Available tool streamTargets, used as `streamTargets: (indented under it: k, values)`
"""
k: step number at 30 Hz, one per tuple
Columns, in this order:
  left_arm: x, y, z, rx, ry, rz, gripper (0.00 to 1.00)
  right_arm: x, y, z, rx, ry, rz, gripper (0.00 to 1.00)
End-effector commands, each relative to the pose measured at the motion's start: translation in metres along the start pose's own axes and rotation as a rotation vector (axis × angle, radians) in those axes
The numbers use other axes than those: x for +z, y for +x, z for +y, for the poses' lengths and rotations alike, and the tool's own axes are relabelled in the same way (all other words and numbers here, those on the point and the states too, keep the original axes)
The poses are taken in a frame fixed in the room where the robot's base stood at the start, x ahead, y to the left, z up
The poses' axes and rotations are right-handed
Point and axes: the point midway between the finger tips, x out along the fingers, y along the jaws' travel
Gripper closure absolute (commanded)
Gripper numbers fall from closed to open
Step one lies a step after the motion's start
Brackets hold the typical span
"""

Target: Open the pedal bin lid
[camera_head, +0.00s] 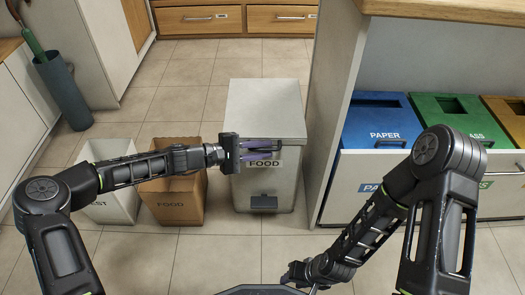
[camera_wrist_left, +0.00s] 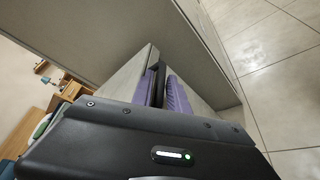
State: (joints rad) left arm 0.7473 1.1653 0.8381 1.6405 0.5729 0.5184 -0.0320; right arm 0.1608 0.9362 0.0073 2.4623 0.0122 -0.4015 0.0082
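The pale grey pedal bin (camera_head: 264,190) stands upright on the floor, marked FOOD, with its lid (camera_head: 263,103) down flat. A dark pedal (camera_head: 263,202) is low on its front. My left gripper (camera_head: 268,150) is at the bin's upper front, just under the lid edge. Its purple fingers are apart, and a dark bar shows between them, also in the left wrist view (camera_wrist_left: 162,88). I cannot tell whether they touch it. My right gripper (camera_head: 300,275) is low at the bottom of the head view, partly hidden by its arm; its fingers are unclear.
Tiled floor in front is clear.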

Motion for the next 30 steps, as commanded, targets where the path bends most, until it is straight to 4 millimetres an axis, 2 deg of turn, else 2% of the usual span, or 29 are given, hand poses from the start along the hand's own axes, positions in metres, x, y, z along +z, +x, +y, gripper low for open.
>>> streamTargets:
  k: [5,13,30]
  values:
    - [0.0000,-0.0003,0.0004,0.000,0.000,0.001,0.80,-0.0002,-0.0005,-0.0002,0.000,0.000,0.000,0.64]
    - [-0.0001,-0.0005,0.0001,0.000,0.000,0.001,1.00,-0.0001,-0.0005,-0.0002,0.000,0.000,0.000,0.64]
    - [-0.0002,-0.0007,-0.0006,-0.001,-0.001,0.001,1.00,0.0001,-0.0004,-0.0002,0.000,0.000,0.000,0.64]
